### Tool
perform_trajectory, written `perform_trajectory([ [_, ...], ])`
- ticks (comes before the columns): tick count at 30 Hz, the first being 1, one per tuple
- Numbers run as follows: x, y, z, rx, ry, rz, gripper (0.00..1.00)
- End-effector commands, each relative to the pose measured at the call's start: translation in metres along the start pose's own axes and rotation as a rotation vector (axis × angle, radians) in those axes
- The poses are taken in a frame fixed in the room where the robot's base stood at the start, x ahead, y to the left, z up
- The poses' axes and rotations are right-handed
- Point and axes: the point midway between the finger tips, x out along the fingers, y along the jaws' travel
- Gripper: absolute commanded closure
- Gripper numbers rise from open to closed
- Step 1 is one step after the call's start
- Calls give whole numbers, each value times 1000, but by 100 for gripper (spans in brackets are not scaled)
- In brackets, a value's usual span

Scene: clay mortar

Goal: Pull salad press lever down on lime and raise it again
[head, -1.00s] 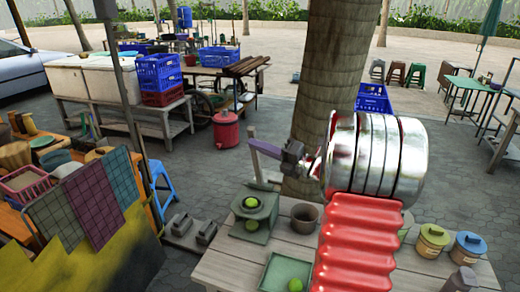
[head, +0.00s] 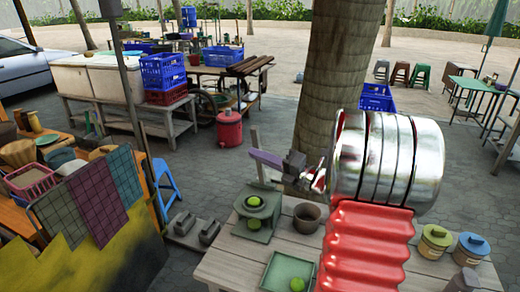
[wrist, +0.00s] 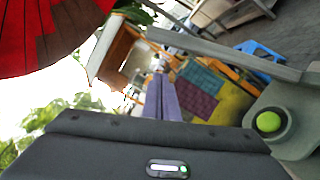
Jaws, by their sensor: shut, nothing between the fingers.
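The green-grey salad press (head: 252,228) stands on the wooden table left of my arm. In the wrist view the lever (wrist: 225,55) is a grey bar crossing the top right, with the lime (wrist: 268,122) in the press at right. My gripper (head: 254,154) has its purple fingers shut and empty. They overlap the lever in the head view; I cannot tell whether they touch it. The wrist view shows the fingertips (wrist: 160,76) beside the lever's end.
A green tray (head: 270,272) with a lime (head: 297,284) lies in front of the press. A brown pot (head: 307,218) stands right of it. Lidded jars (head: 434,242) stand at the table's right. A tree trunk (head: 335,90) rises behind the table.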

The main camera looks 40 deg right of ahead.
Motion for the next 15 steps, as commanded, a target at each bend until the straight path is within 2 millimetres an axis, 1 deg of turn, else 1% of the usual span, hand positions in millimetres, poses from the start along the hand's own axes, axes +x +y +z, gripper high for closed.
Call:
perform_trajectory([
  [1,-8,0,2,0,-4,-1,100],
  [15,-76,1,0,0,-1,-1,100],
])
